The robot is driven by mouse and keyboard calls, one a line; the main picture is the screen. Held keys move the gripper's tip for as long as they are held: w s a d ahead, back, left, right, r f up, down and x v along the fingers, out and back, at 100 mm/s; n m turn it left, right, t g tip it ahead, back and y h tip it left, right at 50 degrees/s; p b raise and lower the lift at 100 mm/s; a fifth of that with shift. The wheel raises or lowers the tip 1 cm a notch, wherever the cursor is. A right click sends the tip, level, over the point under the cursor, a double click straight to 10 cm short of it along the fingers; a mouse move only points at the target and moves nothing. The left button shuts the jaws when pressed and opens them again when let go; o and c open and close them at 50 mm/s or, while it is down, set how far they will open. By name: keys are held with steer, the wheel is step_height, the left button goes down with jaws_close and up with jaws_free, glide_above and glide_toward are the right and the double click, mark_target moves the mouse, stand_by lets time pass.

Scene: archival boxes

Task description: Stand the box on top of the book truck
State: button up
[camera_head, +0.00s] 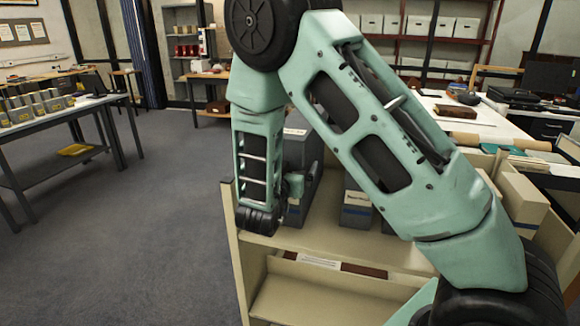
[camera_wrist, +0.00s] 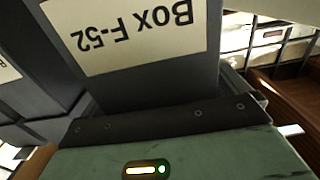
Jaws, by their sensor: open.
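A grey archival box (camera_head: 309,165) stands upright on the top shelf of the beige book truck (camera_head: 330,247). In the wrist view a grey box (camera_wrist: 165,88) with a white label reading "Box F-52", seen upside down, fills the space right in front of my gripper. My gripper (camera_head: 291,190) is open at the near side of the box in the head view, partly hidden by my own wrist. I cannot tell whether its fingers touch the box. My arm covers much of the truck's top.
Another grey box (camera_head: 356,206) stands farther right on the truck, and a tan box (camera_head: 522,200) is at its right end. A lower shelf (camera_head: 310,294) shows below.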

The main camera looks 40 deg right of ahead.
steer(key=s+a+f+n+g+y+b, duration=0.1)
steer(key=s+a+n+y, duration=0.25)
steer(key=a+y, duration=0.45)
steer(key=s+a+f+n+g+y+b, duration=0.1)
steer(key=s+a+n+y, duration=0.3)
steer(key=a, duration=0.9)
steer(key=s+a+f+n+g+y+b, duration=0.15)
steer(key=s+a+y, duration=0.35)
steer(key=a, duration=0.5)
steer(key=s+d+r+n+g+h, duration=0.1)
steer(key=s+d+n+g, duration=0.1)
steer(key=s, duration=0.7)
steer(key=s+d+n+g+h+p, duration=0.1)
steer(key=s+d+n+g, duration=0.2)
steer(key=s+n+g, duration=0.2)
steer(key=s+n, duration=0.2)
steer(key=s, duration=0.2)
steer(key=shift+s+r, duration=0.35)
steer(key=shift+s, duration=0.05)
